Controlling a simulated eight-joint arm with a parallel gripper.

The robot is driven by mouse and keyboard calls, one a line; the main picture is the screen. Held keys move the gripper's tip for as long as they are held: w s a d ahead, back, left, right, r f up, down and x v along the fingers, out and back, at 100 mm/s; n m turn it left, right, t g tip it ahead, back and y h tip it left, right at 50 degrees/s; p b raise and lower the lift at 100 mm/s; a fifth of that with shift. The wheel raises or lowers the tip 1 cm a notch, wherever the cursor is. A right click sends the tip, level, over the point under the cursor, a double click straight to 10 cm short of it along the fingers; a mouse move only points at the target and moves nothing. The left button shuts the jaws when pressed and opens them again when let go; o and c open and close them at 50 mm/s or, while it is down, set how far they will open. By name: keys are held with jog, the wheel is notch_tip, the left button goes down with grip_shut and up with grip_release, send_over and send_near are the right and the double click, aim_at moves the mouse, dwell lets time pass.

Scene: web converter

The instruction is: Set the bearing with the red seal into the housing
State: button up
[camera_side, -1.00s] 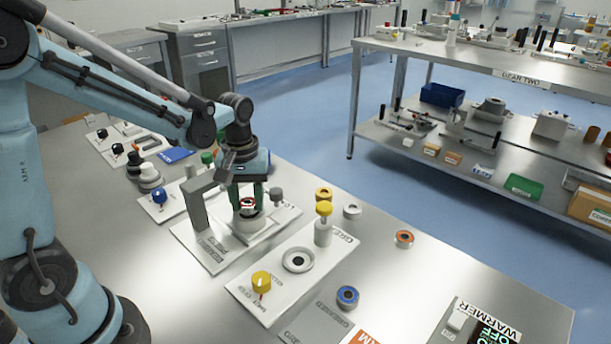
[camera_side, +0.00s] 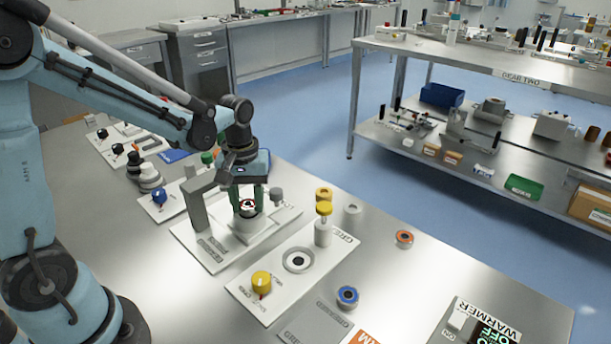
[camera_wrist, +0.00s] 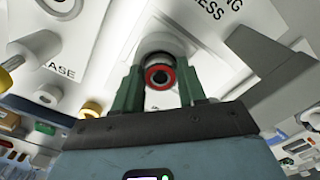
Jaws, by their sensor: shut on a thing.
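The bearing with the red seal (camera_side: 248,205) is held between the fingers of my gripper (camera_side: 249,200), which is shut on it. In the wrist view the red ring with its dark bore (camera_wrist: 160,77) shows between the two green fingers of my gripper (camera_wrist: 160,88). A pale round block, which looks like the housing (camera_side: 254,228), stands on the pressing station directly below the bearing. Its round pale top shows just behind the bearing in the wrist view (camera_wrist: 162,44). I cannot tell whether the bearing touches it.
A grey press frame (camera_side: 193,208) stands close to the left of my gripper. The grease plate (camera_side: 325,264) with a yellow knob (camera_side: 261,282) and yellow-capped bottle (camera_side: 323,226) lies to the right. Blue-ringed (camera_side: 347,296) and orange-ringed (camera_side: 404,238) bearings lie on the open bench.

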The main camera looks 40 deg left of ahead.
jog(key=shift+f, duration=0.15)
jog(key=o, duration=1.5)
jog(key=shift+r, duration=3)
jog(key=shift+s+d+r+m, duration=0.2)
jog(key=shift+s+r+m, duration=0.05)
jog(key=shift+m, duration=0.05)
jog(key=s+d+r+m+t, duration=0.2)
jog(key=s+d+m+t, duration=0.2)
jog(key=m+t, duration=0.3)
jog(key=shift+s+d+r+m, duration=0.2)
jog(key=shift+s+r+m, duration=0.05)
jog(key=shift+s+m, duration=0.45)
